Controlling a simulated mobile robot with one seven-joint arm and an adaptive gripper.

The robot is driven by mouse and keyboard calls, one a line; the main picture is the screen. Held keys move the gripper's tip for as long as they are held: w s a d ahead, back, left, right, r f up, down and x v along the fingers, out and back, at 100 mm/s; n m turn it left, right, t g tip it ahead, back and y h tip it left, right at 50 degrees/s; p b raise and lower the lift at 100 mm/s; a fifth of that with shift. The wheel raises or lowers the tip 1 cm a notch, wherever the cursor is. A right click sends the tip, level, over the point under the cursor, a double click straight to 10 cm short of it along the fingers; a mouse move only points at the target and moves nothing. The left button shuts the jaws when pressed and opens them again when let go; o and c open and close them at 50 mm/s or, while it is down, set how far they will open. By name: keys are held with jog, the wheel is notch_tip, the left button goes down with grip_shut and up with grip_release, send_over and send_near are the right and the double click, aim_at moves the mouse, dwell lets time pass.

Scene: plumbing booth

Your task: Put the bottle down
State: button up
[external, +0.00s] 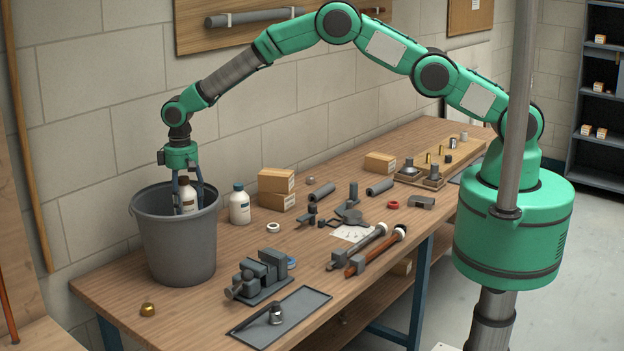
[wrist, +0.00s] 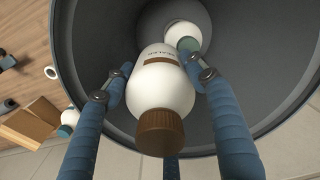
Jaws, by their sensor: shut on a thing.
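My gripper (external: 187,184) points down into the mouth of the dark grey bucket (external: 178,245) at the left end of the workbench. Its blue fingers are shut on a white bottle with a brown cap (external: 187,196). In the wrist view the held bottle (wrist: 160,90) sits between the fingers, cap toward the camera. Its lower part is hidden by the bucket wall in the external view. Another white bottle with a green cap (wrist: 184,38) is deeper inside the bucket. Whether the held bottle touches the bucket's floor cannot be told.
A vise (external: 259,277), a dark tray (external: 300,305) and a brass fitting (external: 148,309) lie in front. Pipes and fittings cover the bench's middle.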

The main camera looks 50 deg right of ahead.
jog(key=shift+s+f+p, duration=0.1)
jog(key=shift+f+p, duration=0.2)
jog(key=shift+f, duration=1.45)
jog(key=c, duration=0.3)
jog(key=shift+f, duration=0.25)
jog(key=shift+c, duration=0.2)
jog(key=shift+f, duration=0.15)
